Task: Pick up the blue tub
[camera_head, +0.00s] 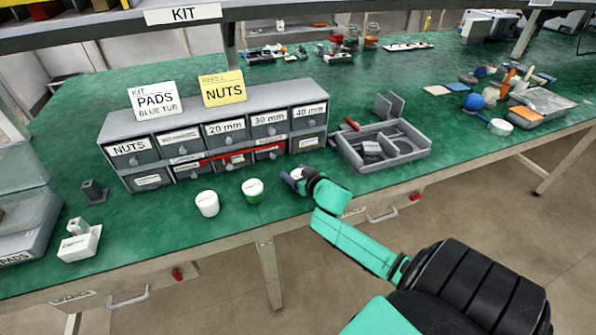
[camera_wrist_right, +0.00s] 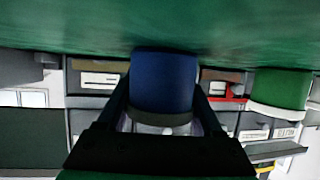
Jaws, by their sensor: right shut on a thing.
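The blue tub (camera_wrist_right: 163,82) is between the two fingers of my right gripper (camera_wrist_right: 162,108) in the right wrist view, which shows the scene upside down. The fingers close on its sides near the pale lid. The tub's base meets the green mat in that picture; I cannot tell whether it touches or is slightly lifted. In the head view my right gripper (camera_head: 297,180) is at the bench's front, in front of the drawer unit, and mostly covers the tub (camera_head: 296,173). My left gripper is not in view.
A green tub (camera_head: 253,191) and a white tub (camera_head: 207,203) stand just left of my right gripper. The drawer unit (camera_head: 218,92) is behind them. A grey divided tray (camera_head: 384,171) lies to the right. Bare green bench top (camera_head: 330,90) shows behind.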

